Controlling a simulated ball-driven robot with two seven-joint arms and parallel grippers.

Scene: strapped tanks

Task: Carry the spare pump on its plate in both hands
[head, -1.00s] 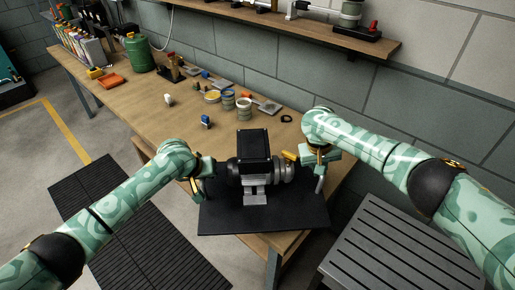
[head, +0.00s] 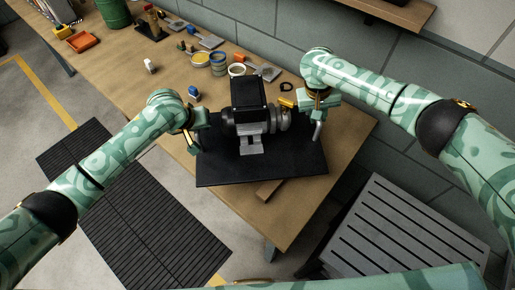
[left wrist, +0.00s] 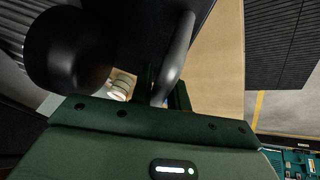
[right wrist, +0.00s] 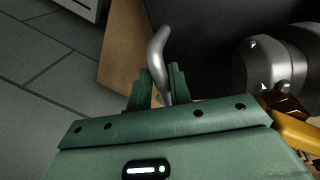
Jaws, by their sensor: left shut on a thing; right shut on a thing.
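The spare pump (head: 249,112), dark with a grey foot and a round grey end, stands upright on a black plate (head: 217,171). My left gripper (head: 194,138) is shut on the bent metal handle at the plate's left side; this left handle (left wrist: 177,55) shows in the left wrist view. My right gripper (head: 317,117) is shut on the matching handle at the right side; this right handle (right wrist: 157,60) shows in the right wrist view. The plate looks about level over the bench's near end. I cannot tell whether it touches the bench.
The wooden bench (head: 345,140) holds jars (head: 218,62), a blue item (head: 193,92), a white item (head: 150,66) and an orange tray (head: 82,40) behind the plate. A slatted grey surface (head: 400,245) stands at right. Black floor mats (head: 150,225) lie at left. A wall stands behind.

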